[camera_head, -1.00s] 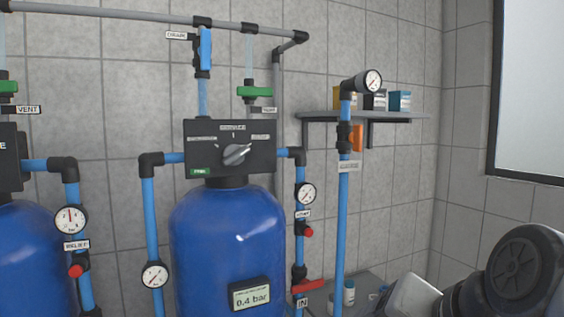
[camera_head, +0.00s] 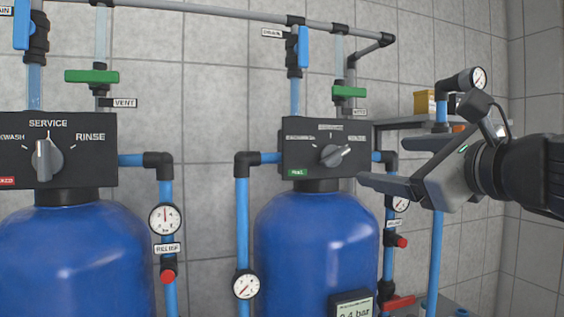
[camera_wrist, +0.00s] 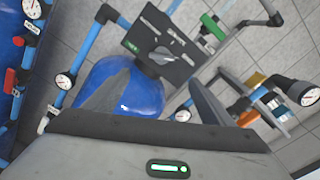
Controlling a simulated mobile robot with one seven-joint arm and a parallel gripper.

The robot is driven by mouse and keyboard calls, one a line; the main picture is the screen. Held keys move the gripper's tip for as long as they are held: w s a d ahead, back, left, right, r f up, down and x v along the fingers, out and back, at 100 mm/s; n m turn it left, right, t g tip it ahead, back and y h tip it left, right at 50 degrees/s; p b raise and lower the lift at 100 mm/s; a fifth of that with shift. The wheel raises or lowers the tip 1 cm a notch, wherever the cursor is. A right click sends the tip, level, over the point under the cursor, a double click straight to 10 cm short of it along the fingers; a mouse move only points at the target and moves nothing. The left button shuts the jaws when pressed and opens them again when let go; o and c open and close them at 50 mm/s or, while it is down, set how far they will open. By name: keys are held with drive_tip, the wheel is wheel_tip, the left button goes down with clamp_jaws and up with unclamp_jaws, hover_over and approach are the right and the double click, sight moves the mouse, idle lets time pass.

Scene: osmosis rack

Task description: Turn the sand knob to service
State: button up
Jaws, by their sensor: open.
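The right control head (camera_head: 300,160) is a black box on a blue tank, with a green tag. Its grey knob (camera_head: 334,155) points to the upper right, toward the right-hand label and away from the top mark. It also shows in the wrist view (camera_wrist: 163,57). The left control head (camera_head: 90,158) has a red tag, and its knob (camera_head: 46,160) points up at SERVICE. I cannot read which tank is sand. My gripper (camera_head: 384,162) is open and empty, to the right of the right control head and apart from its knob.
Blue pipes with gauges (camera_head: 246,286) flank the tanks (camera_head: 315,235). A vertical blue pipe (camera_head: 436,255) stands behind my gripper. A wall shelf (camera_head: 390,123) holds small boxes. Grey pipe and green valves (camera_head: 92,76) run above.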

sight(338, 155)
drive_tip(key=x, duration=1.7)
drive_tip(key=shift+w+r, duration=0.25)
drive_tip(key=shift+r, duration=0.05)
drive_tip(key=c, duration=1.1)
